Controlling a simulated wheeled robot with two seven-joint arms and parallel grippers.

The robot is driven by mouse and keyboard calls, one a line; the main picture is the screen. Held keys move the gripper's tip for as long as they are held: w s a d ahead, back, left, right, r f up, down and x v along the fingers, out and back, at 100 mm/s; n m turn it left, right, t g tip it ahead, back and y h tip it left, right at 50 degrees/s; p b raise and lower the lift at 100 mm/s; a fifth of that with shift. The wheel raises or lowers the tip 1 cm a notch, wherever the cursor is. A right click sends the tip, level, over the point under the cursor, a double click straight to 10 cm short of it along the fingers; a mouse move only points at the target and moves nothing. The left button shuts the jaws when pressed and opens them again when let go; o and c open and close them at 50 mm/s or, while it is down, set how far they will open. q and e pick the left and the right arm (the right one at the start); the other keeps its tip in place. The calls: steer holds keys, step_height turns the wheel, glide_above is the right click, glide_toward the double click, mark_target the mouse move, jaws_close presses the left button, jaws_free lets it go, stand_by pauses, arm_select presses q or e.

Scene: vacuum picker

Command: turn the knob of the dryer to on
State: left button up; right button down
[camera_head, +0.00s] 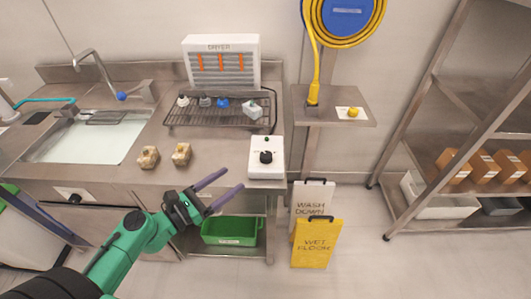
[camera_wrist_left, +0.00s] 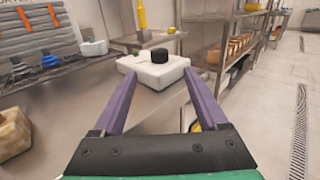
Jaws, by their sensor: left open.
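The dryer (camera_head: 222,62) is a white unit with orange strips, standing at the back of the steel counter. A white control box (camera_head: 266,170) with a round black knob (camera_head: 266,157) sits at the counter's front right corner. In the left wrist view the black knob (camera_wrist_left: 159,55) stands on top of the white box (camera_wrist_left: 152,72), ahead between my fingers. My left gripper (camera_head: 226,180) is open and empty, in front of the counter and left of the box, apart from the knob. The knob's marking is too small to read. My right gripper is not seen.
A wire rack (camera_head: 215,117) with several small nozzles stands before the dryer. Two tan blocks (camera_head: 181,154) lie on the counter by the sink (camera_head: 85,140). A green bin (camera_head: 230,231) is below. Yellow and white floor signs (camera_head: 316,244) stand right of the counter.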

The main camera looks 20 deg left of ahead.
mark_target(266, 154)
arm_select(q)
steer(key=p+x, duration=0.4)
steer(key=x, duration=1)
steer(key=shift+a+r, duration=0.1)
steer(key=shift+a, duration=0.1)
steer(key=shift+w+d, duration=0.2)
steer(key=shift+w, duration=0.15)
steer(key=shift+c, duration=0.7)
steer(key=shift+s, duration=0.1)
jaws_close()
steer(key=shift+f+m+g+h+b, duration=0.3)
steer(key=shift+m+g+h+b, duration=0.15)
steer(key=shift+h+b, duration=0.3)
steer(key=m+g+h+b, duration=0.2)
steer(key=m+g+b, duration=0.1)
steer(key=g+b, duration=0.2)
steer(key=m+g+h+b, duration=0.3)
steer(key=m+g+b, duration=0.1)
steer(key=g+b, duration=0.1)
steer(key=m+g+h+b, duration=0.2)
steer(key=m+g+b, duration=0.2)
steer(key=b, duration=0.3)
steer(key=shift+f+m+g+b, duration=0.1)
steer(key=shift+m+g+b, duration=0.2)
steer(key=shift+g, duration=0.45)
steer(key=shift+m+g+b, duration=0.75)
steer(key=shift+g+b, duration=0.45)
steer(key=shift+b, duration=0.05)
